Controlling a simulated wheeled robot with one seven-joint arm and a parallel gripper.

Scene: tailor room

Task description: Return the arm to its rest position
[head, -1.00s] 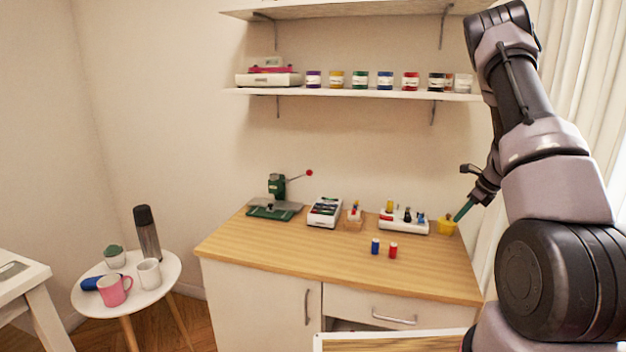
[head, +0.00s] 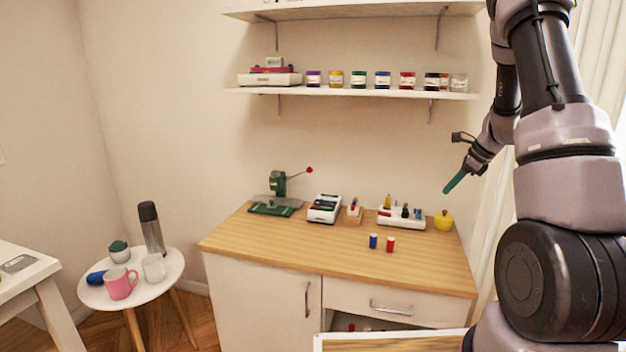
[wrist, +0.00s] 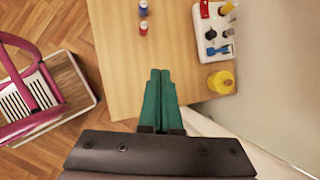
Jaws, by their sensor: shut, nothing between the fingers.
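My gripper (head: 455,182) is in the head view at the right, raised above the right end of the wooden cabinet top (head: 330,255). Its green fingers are shut with nothing between them. In the wrist view my gripper (wrist: 160,75) shows its two fingers side by side, above the edge of the cabinet top. My arm reaches up and over along the right side of the head view. The small yellow pot (head: 444,222) stands below the fingers, apart from them.
Blue (head: 374,241) and red (head: 390,244) spools stand on the cabinet top. A white rack (head: 402,216) holds small items near the wall. A shelf (head: 350,93) with several jars hangs above. A curtain (head: 605,60) is at the right. A round white table (head: 165,283) stands left.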

